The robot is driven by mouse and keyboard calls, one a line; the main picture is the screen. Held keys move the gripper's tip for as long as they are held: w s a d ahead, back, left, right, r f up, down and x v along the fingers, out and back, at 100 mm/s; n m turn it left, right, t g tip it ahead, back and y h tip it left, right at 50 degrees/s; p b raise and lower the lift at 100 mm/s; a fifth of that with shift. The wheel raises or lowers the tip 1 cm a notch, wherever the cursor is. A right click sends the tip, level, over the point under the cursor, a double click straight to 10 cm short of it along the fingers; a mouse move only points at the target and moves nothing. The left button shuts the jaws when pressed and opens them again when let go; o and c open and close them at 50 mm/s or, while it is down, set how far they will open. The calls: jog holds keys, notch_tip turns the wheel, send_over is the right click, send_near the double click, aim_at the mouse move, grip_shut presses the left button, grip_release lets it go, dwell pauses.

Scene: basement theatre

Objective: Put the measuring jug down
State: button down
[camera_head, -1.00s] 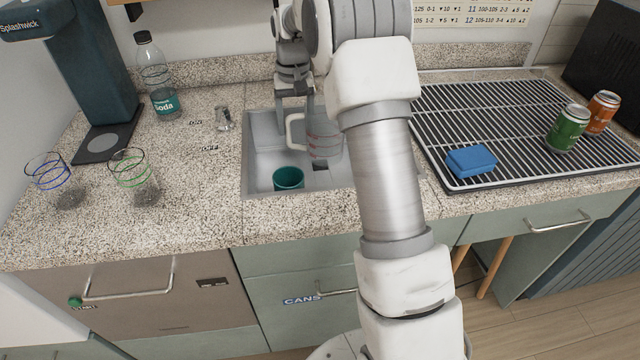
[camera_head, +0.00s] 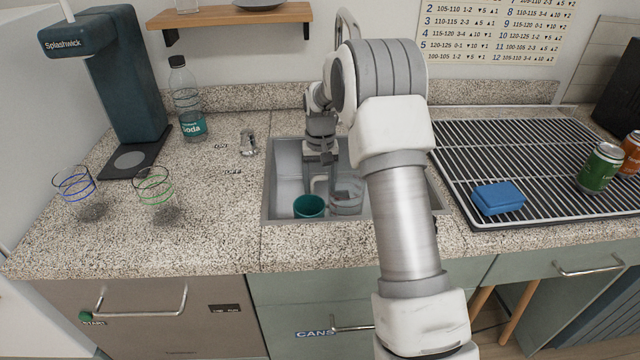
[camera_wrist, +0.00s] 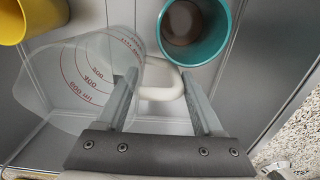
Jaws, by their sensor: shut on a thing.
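The measuring jug (camera_head: 347,196) is clear with red markings and a pale handle. It is down inside the grey sink (camera_head: 284,178), just right of the teal cup (camera_head: 309,207). In the wrist view the jug (camera_wrist: 82,82) fills the left side, its markings seen upside down. My gripper (camera_wrist: 160,78) has its fingers on either side of the jug's handle (camera_wrist: 160,93) and is shut on it. In the head view my gripper (camera_head: 321,158) points down into the sink. Whether the jug's base touches the sink floor is hidden.
The teal cup (camera_wrist: 195,30) stands close beside the handle, and a yellow vessel (camera_wrist: 32,20) is at the upper left. Two ringed glasses (camera_head: 157,195) and a soda bottle (camera_head: 187,100) stand left of the sink. A rack (camera_head: 530,165) with a blue sponge (camera_head: 498,198) lies right.

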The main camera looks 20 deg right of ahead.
jog(key=shift+f, duration=0.2)
grip_release()
jog(key=shift+r, duration=0.15)
